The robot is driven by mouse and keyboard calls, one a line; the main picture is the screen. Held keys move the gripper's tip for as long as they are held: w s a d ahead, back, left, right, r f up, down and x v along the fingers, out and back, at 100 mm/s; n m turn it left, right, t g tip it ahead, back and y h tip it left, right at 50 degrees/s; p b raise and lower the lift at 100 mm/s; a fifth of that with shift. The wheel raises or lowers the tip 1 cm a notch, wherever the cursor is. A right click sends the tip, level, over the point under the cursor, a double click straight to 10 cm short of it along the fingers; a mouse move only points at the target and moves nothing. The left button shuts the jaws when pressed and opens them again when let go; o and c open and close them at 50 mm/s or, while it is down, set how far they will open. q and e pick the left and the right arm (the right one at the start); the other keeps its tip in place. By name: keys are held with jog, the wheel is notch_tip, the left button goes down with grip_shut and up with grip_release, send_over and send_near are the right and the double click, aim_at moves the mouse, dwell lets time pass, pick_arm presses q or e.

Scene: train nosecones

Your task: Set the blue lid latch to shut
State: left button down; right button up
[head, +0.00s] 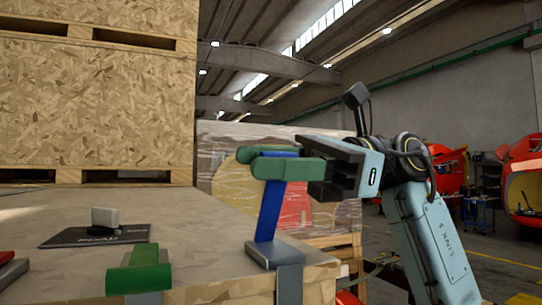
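The blue lid latch (270,212) stands upright, leaning slightly, on a grey metal base at the right front corner of the wooden crate top. It has a green grip (285,168) across its top. My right gripper (325,170) is at the right end of this green grip, with one finger above and one below it. The grip's end reaches between the fingers; whether they press on it cannot be told. My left gripper is not in view.
Another green-gripped latch (140,270) lies low at the crate's front edge. A red part (10,266) shows at far left. A black plate with a grey block (105,217) lies on the crate top (195,215). Stacked wooden crates (95,110) rise behind left.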

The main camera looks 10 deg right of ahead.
grip_shut()
jog(key=shift+s, duration=0.1)
dwell(0.3)
jog(key=s+n+b, duration=0.1)
jog(key=b, duration=0.1)
jog(key=f+n+b, duration=0.1)
jog(key=shift+s+d+f+n+b, duration=0.3)
jog(key=shift+s+d+b, duration=0.05)
jog(key=shift+s, duration=0.05)
jog(key=shift+s+d+f+n+b, duration=0.2)
jog(key=shift+s+f+n+b, duration=0.5)
jog(key=shift+b, duration=0.25)
jog(key=shift+s+d+f+n+b, duration=0.15)
jog(key=shift+s+f+n+b, duration=0.3)
jog(key=shift+n+b, duration=0.45)
grip_release()
